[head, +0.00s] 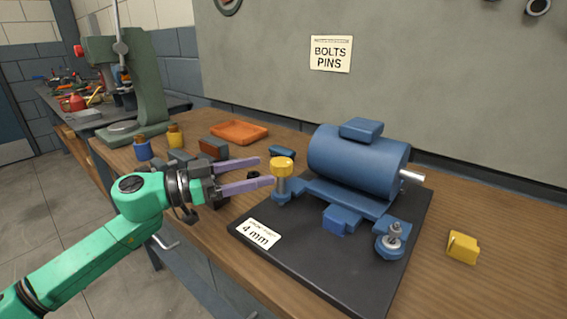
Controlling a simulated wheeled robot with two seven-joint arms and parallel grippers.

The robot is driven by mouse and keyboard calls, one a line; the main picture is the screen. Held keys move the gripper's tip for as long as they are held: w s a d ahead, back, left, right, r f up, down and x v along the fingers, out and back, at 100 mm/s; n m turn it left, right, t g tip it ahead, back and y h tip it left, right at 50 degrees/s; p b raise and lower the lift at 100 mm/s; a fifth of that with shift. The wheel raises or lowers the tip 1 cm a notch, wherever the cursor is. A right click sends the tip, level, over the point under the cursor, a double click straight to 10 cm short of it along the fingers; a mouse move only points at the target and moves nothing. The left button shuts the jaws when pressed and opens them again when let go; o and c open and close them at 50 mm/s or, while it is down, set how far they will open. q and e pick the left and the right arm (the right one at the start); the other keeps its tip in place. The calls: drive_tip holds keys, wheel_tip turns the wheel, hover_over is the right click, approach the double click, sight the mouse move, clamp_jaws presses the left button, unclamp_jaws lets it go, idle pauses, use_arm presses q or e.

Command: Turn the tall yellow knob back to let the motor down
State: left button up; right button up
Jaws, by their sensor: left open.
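The tall yellow knob (282,167) stands upright on a metal post at the left corner of the motor's foot. The blue motor (357,162) sits on a black base plate (303,264), its shaft pointing right. My left gripper (266,172) comes in from the left with its two purple fingers apart and nothing seen between them. Its fingertips are just left of the knob, at about its height; I cannot tell whether they touch it. A bolt with a nut (393,236) stands at the motor's front right foot. My right gripper is not in view.
A label reading 4 mm (259,233) lies on the plate's front left. A yellow block (463,247) lies on the wooden table at right. A green press (140,88) stands at far left.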

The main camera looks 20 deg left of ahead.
sight(282, 166)
use_arm(q)
drive_tip(key=shift+w+d+r, duration=0.35)
drive_tip(key=p+x, duration=0.1)
drive_tip(key=x, duration=0.1)
drive_tip(key=p+x, duration=0.1)
drive_tip(key=x, duration=0.1)
drive_tip(key=shift+w+d+f, duration=0.2)
drive_tip(key=shift+w+d, duration=0.05)
drive_tip(key=shift+d, duration=0.05)
drive_tip(key=shift+w+d+f, duration=0.1)
drive_tip(key=shift+w+d, duration=0.05)
drive_tip(key=shift+d, duration=0.1)
drive_tip(key=shift+c, duration=0.2)
